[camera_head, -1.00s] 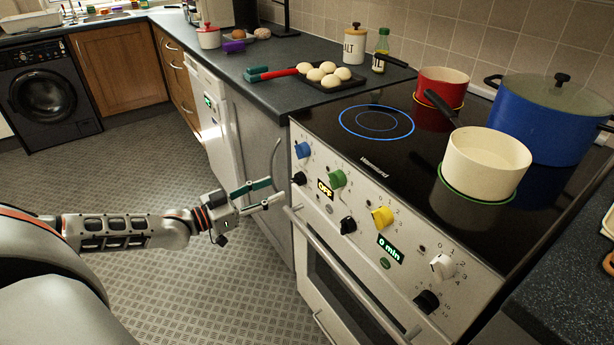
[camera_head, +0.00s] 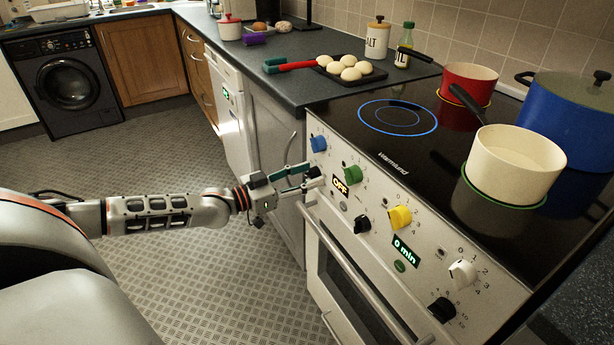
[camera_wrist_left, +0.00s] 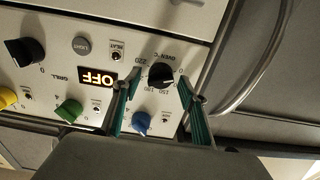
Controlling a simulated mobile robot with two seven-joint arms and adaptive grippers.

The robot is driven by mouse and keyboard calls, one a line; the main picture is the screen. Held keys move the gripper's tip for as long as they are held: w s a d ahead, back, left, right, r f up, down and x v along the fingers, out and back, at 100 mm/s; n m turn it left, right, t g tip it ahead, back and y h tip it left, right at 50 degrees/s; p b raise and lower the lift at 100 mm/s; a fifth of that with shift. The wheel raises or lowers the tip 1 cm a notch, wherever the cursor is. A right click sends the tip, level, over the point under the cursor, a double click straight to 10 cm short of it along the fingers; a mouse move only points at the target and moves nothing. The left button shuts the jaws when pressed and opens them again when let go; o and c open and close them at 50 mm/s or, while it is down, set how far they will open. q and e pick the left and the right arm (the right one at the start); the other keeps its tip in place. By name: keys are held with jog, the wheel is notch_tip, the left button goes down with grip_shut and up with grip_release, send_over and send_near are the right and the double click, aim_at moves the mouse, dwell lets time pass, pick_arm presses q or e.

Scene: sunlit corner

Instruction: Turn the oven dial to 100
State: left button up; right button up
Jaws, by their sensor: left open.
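The oven dial (camera_wrist_left: 161,75) is a black knob on the white control panel, marked OVEN °C with temperature numbers around it. In the left wrist view it sits between the two fingers of my left gripper (camera_wrist_left: 158,88), with a gap on both sides. In the head view my left gripper (camera_head: 311,177) is at the panel's left end, open, and largely hides the dial. I cannot tell exactly which number the dial points to. The oven display (camera_head: 340,186) reads OFF; it also shows upside down in the left wrist view (camera_wrist_left: 97,77). My right gripper is out of view.
Near the dial are a blue knob (camera_head: 318,144), a green knob (camera_head: 352,174) and another black knob (camera_head: 362,224). A curved handle (camera_wrist_left: 262,75) stands beside the panel. The oven door handle (camera_head: 345,262) runs below. Pots stand on the hob above.

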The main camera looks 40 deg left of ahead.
pick_arm(q)
jog(key=c, duration=1.1)
